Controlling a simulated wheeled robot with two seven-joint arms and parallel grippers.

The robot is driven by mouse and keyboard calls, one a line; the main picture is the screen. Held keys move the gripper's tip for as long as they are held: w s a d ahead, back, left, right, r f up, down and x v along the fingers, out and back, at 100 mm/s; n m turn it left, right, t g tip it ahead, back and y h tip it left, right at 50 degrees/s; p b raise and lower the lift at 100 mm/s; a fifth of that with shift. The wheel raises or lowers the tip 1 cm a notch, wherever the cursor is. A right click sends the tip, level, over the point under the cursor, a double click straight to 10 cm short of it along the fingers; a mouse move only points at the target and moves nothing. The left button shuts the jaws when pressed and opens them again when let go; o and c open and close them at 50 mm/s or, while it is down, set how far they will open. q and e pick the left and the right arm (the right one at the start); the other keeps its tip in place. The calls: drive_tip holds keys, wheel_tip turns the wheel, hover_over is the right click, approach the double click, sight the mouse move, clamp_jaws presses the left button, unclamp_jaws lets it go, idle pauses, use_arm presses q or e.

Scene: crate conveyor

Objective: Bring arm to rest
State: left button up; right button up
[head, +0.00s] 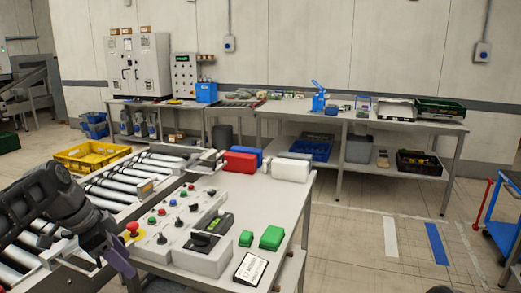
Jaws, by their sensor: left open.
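My left gripper (118,262) is at the lower left, at the end of my dark arm that comes in from the left. It is open, and I see nothing between its fingers. It hangs over the edge of the roller conveyor (112,192), just left of the control panel with its buttons (165,238). The fingertips are partly cut off from clear view by the dark wrist. My right gripper does not show clearly; only a small dark shape is at the bottom edge on the right.
The near table (272,205) carries red, blue and white boxes, green blocks (271,237) and a small sign (250,269). A yellow crate (92,155) stands behind the conveyor. A long workbench (370,121) runs along the wall. A blue cart (505,230) is at right.

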use_arm(q)
drive_tip(key=w+d+f+n+t+y, duration=0.1)
drive_tip(key=w+d+f+n+t, duration=0.1)
drive_tip(key=w+f+n, duration=0.3)
drive_tip(key=w+d+f+n+t, duration=0.1)
drive_tip(key=w+f+n, duration=0.15)
drive_tip(key=f, duration=0.55)
drive_tip(key=s+d+f+n, duration=0.2)
drive_tip(key=s+d+f, duration=0.15)
drive_tip(key=f, duration=0.55)
drive_tip(key=s+d+f+n, duration=0.2)
drive_tip(key=d+f, duration=0.3)
drive_tip(key=f, duration=0.3)
drive_tip(key=s+d+f+g, duration=0.1)
drive_tip(key=s+d+f, duration=0.3)
drive_tip(key=s, duration=0.5)
drive_tip(key=s+d+f+n+g+h, duration=0.1)
drive_tip(key=s+d+f, duration=0.3)
drive_tip(key=s, duration=0.6)
drive_tip(key=s+d+f+g, duration=0.3)
drive_tip(key=s+d+f, duration=0.1)
drive_tip(key=s+f, duration=0.4)
drive_tip(key=shift+s+d+n, duration=0.25)
drive_tip(key=shift+s+n, duration=0.1)
drive_tip(key=shift+s, duration=0.85)
